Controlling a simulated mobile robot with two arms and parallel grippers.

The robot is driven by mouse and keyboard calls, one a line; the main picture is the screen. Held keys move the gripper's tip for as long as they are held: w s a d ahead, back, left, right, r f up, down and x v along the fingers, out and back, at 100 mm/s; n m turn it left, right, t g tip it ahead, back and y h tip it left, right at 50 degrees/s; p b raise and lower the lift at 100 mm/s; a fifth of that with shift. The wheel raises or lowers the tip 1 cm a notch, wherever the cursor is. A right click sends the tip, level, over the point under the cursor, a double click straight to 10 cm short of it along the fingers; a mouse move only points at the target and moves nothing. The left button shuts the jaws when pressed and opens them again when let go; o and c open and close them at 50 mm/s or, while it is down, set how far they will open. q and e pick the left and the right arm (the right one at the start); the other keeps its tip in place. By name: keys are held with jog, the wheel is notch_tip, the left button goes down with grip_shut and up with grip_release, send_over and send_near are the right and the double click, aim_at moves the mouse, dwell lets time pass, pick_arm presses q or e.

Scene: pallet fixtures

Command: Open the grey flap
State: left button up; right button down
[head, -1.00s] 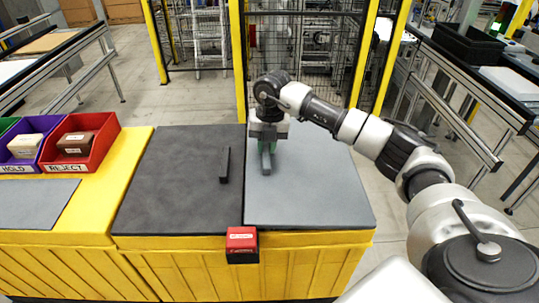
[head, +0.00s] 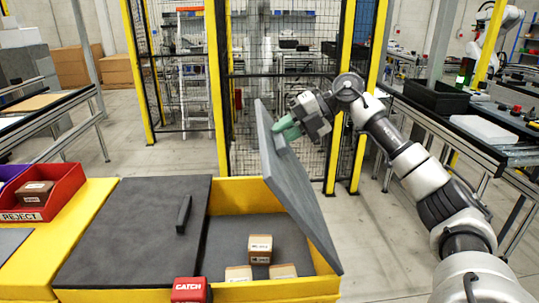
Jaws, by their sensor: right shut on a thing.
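The grey flap (head: 292,190) is the right-hand lid of the yellow crate (head: 241,196). It stands raised and tilted up along the crate's right side, with the compartment under it uncovered. My right gripper (head: 287,128) is shut on the flap's handle (head: 280,143), near the flap's upper far end; the fingers partly hide the handle. Inside the compartment are three small brown boxes: one at the back (head: 260,248) and two at the front (head: 238,274) (head: 283,272). My left gripper is not in view.
The dark lid (head: 130,235) on the left lies closed, with its own handle (head: 184,214). A red block marked CATCH (head: 190,290) sits at the crate's front edge. A red REJECT bin (head: 42,192) stands at left. A yellow-posted fence (head: 217,90) is behind.

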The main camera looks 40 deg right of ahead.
jog(key=s+d+t+y+b, duration=0.2)
jog(key=s+d+b, duration=0.3)
jog(key=d, duration=0.3)
jog(key=s+d+t+y+b, duration=0.2)
jog(key=s+d+y+b, duration=0.2)
jog(key=d+b, duration=0.3)
jog(key=shift+s+d+t+y+b, duration=0.4)
jog(key=shift+y+b, duration=0.05)
jog(key=shift+y, duration=0.35)
jog(key=c, duration=1)
grip_release()
jog(key=shift+f, duration=0.1)
